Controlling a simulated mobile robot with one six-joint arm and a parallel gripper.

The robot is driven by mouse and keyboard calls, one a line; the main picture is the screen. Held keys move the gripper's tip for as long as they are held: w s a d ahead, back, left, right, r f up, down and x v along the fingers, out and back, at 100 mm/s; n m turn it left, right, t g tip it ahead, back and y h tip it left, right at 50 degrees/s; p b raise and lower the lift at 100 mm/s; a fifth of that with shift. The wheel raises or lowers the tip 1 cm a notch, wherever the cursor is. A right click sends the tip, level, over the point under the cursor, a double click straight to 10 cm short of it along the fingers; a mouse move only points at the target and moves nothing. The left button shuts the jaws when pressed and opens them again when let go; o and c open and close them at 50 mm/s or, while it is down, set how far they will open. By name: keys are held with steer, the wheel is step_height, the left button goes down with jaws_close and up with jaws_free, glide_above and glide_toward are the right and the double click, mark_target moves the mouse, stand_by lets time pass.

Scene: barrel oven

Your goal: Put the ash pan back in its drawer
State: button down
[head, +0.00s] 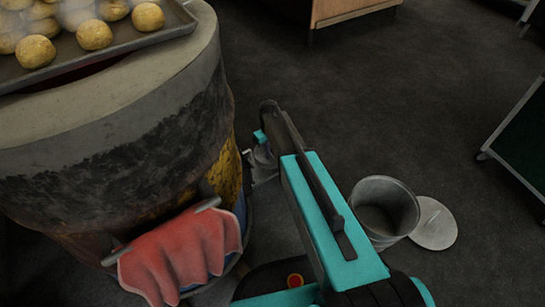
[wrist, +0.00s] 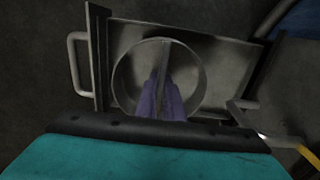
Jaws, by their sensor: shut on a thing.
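The ash pan (wrist: 118,78) is a round grey metal pan with a bar across its middle, in the wrist view. My gripper (wrist: 163,88) has its purplish fingers shut on that bar. The drawer (wrist: 215,45) is a grey rectangular metal tray with a loop handle (wrist: 77,62) at its left end. The pan lies within the drawer's outline; I cannot tell whether it rests on the floor of the drawer or hangs just above it. In the head view the drawer (head: 262,165) shows only in part beside the oven, and my arm hides the pan.
The barrel oven (head: 150,160) stands at left, with a tray of dough balls (head: 120,45) on top and a red cloth (head: 185,255) on a bar. An open metal bucket (head: 385,205) and a round lid (head: 435,223) are right of my arm.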

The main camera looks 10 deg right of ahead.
steer(key=shift+f+b, duration=0.4)
steer(key=shift+f, duration=0.65)
steer(key=c, duration=1.9)
jaws_free()
steer(key=shift+f, duration=0.1)
step_height(320, 180, up, 12)
steer(key=p, duration=0.5)
steer(key=shift+p, duration=0.35)
